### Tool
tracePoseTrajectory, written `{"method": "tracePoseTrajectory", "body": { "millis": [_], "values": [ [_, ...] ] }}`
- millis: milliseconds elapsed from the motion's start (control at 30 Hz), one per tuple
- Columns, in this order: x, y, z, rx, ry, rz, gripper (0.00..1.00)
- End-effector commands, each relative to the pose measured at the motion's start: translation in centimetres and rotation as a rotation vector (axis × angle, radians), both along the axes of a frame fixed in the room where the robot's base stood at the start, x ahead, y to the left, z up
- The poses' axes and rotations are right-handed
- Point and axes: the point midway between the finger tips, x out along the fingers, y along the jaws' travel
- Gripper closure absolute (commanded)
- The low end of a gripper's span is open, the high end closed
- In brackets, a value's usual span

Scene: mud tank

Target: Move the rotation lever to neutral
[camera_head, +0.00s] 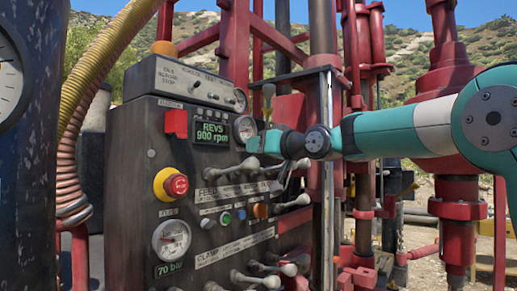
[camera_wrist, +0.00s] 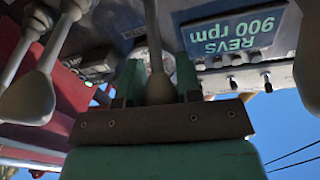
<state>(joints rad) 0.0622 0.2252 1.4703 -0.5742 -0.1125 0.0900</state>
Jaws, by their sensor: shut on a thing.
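My gripper (camera_head: 258,143) is in front of the control panel's upper right part, just right of the REVS display. In the wrist view the fingers (camera_wrist: 160,88) are shut on the pale knob of a lever (camera_wrist: 158,90), taken as the rotation lever. Its stem runs up the picture from the knob. One large grey knob (camera_wrist: 310,60) is to its right, two more levers to its left. In the head view the held knob is largely hidden by my gripper, and its label is not readable.
The dark control panel (camera_head: 140,130) carries a green REVS 900 rpm display (camera_head: 211,132), a red stop button (camera_head: 176,185) and a gauge (camera_head: 171,240). Neighbouring lever knobs (camera_head: 250,163) (camera_head: 302,200) stand close below my gripper. Red rig columns (camera_head: 455,200) rise at right.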

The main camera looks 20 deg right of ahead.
Motion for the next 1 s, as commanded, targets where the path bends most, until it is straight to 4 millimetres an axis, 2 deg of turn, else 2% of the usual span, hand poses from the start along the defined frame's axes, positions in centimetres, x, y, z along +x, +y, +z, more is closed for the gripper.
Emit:
{"method": "tracePoseTrajectory", "body": {
  "millis": [200,600,1000],
  "values": [
    [-0.4,-0.3,-1.7,0.047,-0.068,-0.001,1.0],
    [-1.3,-0.9,-3.4,0.156,-0.219,0.001,1.0],
    [-1.8,-1.3,-4.1,0.186,-0.257,0.002,1.0]
  ]
}}
